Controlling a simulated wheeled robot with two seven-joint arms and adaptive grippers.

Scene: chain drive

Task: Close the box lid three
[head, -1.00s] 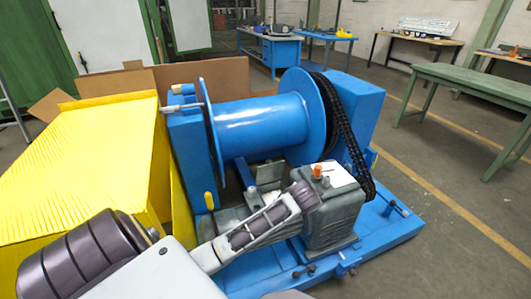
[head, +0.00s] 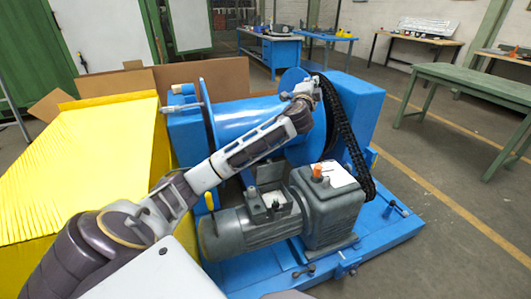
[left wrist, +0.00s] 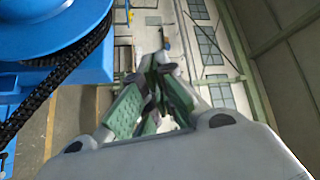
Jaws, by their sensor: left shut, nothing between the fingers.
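A brown cardboard box with raised flaps shows in the head view behind the yellow cover. One flap (head: 118,83) stands behind the cover, another (head: 228,75) rises behind the blue drum, and a small one (head: 48,106) tilts out at the left. Which flap is lid three, I cannot tell. The box's inside is hidden. My left gripper (head: 308,86) is raised in front of the drum's right flange, near the black chain, well right of the box. In the left wrist view its fingers (left wrist: 158,88) are together and empty. My right gripper is not in view.
The yellow cover (head: 70,160) fills the left side. The blue drum (head: 245,115), black chain (head: 345,135) and grey motor (head: 250,232) sit on a blue frame (head: 385,225) in the middle. A green table (head: 470,85) stands at the right; the floor before it is clear.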

